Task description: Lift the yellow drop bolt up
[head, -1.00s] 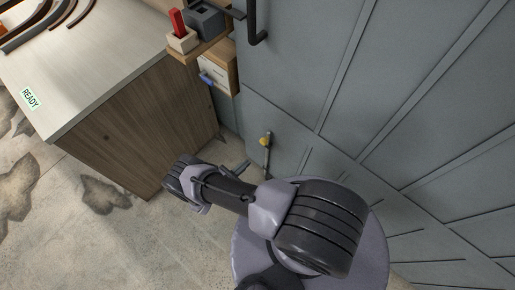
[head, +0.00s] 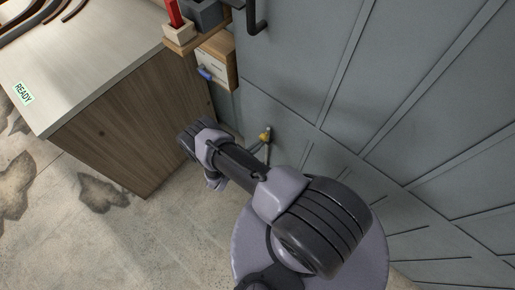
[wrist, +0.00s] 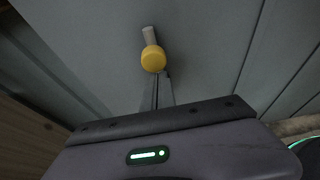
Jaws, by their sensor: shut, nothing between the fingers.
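The yellow drop bolt shows in the head view as a small yellow knob (head: 265,137) on a thin upright rod, low on the grey panelled door. In the wrist view the yellow knob (wrist: 153,59) is above the middle, with a short grey bar rising behind it. My gripper (wrist: 158,82) is shut, its narrow fingers pointing up at the picture just below the knob. Nothing is held. I cannot tell whether the fingertips touch the knob or rod. In the head view my arm hides most of the gripper.
A wooden cabinet with a pale top (head: 80,75) stands to the left. A small drawer box with a blue handle (head: 206,73) and a shelf with a red item (head: 174,14) are close by. A dark door handle (head: 256,18) is above. Concrete floor lies open at lower left.

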